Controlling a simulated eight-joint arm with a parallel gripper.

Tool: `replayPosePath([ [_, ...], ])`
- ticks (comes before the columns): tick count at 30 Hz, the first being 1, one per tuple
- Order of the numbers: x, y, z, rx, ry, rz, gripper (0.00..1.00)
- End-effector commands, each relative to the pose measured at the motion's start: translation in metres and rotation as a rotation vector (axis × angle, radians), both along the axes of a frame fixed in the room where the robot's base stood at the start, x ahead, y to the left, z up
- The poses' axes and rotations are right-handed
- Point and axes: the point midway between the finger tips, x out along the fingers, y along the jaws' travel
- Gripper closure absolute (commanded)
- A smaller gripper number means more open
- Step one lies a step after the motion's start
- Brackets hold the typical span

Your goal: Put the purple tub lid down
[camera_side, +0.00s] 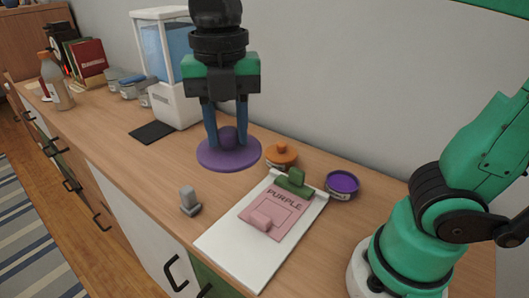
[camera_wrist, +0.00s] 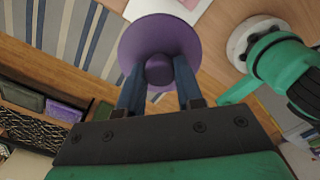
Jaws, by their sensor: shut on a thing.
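The purple tub lid (camera_side: 228,160) is a flat disc with a round knob on top. My gripper (camera_side: 228,137) is shut on its knob and holds the lid roughly level, apparently above the wooden counter. In the wrist view the lid (camera_wrist: 160,35) hangs flat between my fingers (camera_wrist: 158,72). An open round tub with purple contents (camera_side: 342,186) stands on the counter to the right, behind the clipboard. The clipboard (camera_side: 222,250) holds a pink card reading "PURPLE" (camera_side: 287,205).
An orange lid or tub (camera_side: 281,155) sits behind the clipboard. A grey knobbed object (camera_side: 190,200) stands at its left. A water dispenser (camera_side: 180,100) with a dark mat (camera_side: 151,132) is at the back left. Bare counter (camera_side: 150,170) lies between mat and grey object.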

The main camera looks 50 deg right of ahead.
Motion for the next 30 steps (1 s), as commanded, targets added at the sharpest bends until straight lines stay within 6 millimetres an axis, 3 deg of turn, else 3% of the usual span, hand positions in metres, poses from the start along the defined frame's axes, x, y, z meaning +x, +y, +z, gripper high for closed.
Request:
replayPosePath([
  [21,0.0,0.002,-0.139,0.001,-0.001,0.009,1.0],
  [30,0.0,0.002,-0.161,0.001,-0.001,0.009,1.0],
])
